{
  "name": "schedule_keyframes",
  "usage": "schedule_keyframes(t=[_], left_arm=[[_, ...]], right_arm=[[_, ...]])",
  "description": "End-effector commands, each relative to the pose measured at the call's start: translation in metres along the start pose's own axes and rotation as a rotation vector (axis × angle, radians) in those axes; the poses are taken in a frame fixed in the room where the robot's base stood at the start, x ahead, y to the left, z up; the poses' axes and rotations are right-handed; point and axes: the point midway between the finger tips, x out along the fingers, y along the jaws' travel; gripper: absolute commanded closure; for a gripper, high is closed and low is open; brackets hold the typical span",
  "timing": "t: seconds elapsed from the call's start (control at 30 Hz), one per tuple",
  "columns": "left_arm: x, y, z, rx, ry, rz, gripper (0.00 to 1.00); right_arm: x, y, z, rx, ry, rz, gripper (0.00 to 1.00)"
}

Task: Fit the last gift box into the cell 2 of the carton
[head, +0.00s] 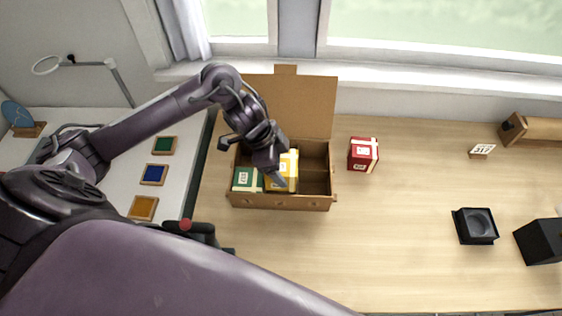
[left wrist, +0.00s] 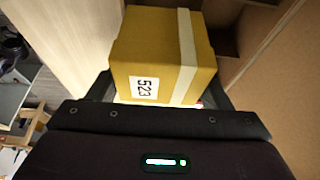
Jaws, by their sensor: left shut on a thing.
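The brown carton (head: 318,202) stands open on the table, its lid flap raised at the back. A green gift box (head: 246,178) sits in its front left cell. My left gripper (head: 277,181) is shut on a yellow gift box (head: 291,165) at the middle of the carton, right of the green one. The left wrist view shows this yellow box (left wrist: 150,55), marked 523 with a pale ribbon, between the fingers. I cannot tell how deep it sits. A red gift box (head: 363,154) stands on the table right of the carton.
The carton's right-hand cells look empty. A black tray (head: 475,226) and a black box (head: 541,241) are at the right, with a small 317 card (head: 482,150) behind. Coloured squares lie on the white surface (head: 183,140) at left. The table between carton and black tray is clear.

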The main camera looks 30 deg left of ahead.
Motion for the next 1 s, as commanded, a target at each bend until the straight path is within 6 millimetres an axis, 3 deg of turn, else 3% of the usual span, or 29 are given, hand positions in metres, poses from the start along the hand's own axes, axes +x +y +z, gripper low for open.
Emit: schedule_keyframes(t=[1.0], left_arm=[[0.024,0.0,0.009,0.0,0.001,-0.001,0.58]], right_arm=[[0.016,-0.005,0.0,0.0,0.001,-0.006,0.64]])
